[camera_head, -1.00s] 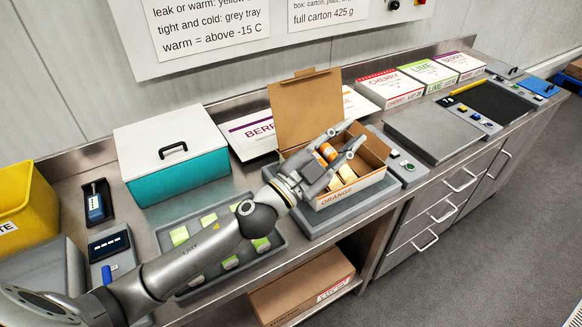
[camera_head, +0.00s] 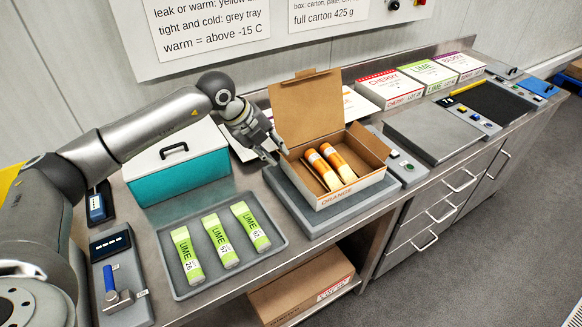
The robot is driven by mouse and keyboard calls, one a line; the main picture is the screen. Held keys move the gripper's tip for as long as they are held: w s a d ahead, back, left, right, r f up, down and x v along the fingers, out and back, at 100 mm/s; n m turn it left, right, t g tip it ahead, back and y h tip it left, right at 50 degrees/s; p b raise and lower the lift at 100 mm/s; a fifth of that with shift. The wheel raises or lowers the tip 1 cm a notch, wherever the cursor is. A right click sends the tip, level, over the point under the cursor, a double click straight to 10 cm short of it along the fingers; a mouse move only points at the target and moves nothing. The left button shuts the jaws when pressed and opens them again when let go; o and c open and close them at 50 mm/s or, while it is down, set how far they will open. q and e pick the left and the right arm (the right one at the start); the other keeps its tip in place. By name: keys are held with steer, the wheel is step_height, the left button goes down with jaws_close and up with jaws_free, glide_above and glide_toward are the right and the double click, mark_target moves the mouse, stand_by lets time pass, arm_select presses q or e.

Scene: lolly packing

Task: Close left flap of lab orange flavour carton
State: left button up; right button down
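The orange flavour carton (camera_head: 345,192) sits open on a grey plate, its tall back lid (camera_head: 305,110) raised. Two orange-wrapped lollies (camera_head: 339,165) lie inside it. The right flap (camera_head: 369,146) stands up and outward. The left flap is hard to make out at the carton's left side, near my fingers. My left gripper (camera_head: 277,157) is at the carton's back left corner, fingers pointing down and right, slightly apart and empty. I cannot tell whether it touches the carton. My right gripper is not in view.
A grey tray (camera_head: 206,280) with three lime lollies lies front left. A teal box with a white lid (camera_head: 180,178) stands behind it. Cherry, lime and berry cartons (camera_head: 391,87) stand at the back right. A grey plate (camera_head: 433,133) to the right is clear.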

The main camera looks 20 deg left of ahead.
arm_select(q)
steer(key=shift+p+x, duration=1.5)
steer(key=shift+x, duration=3.7)
steer(key=shift+s+d, duration=0.1)
steer(key=shift+d, duration=0.1)
jaws_close()
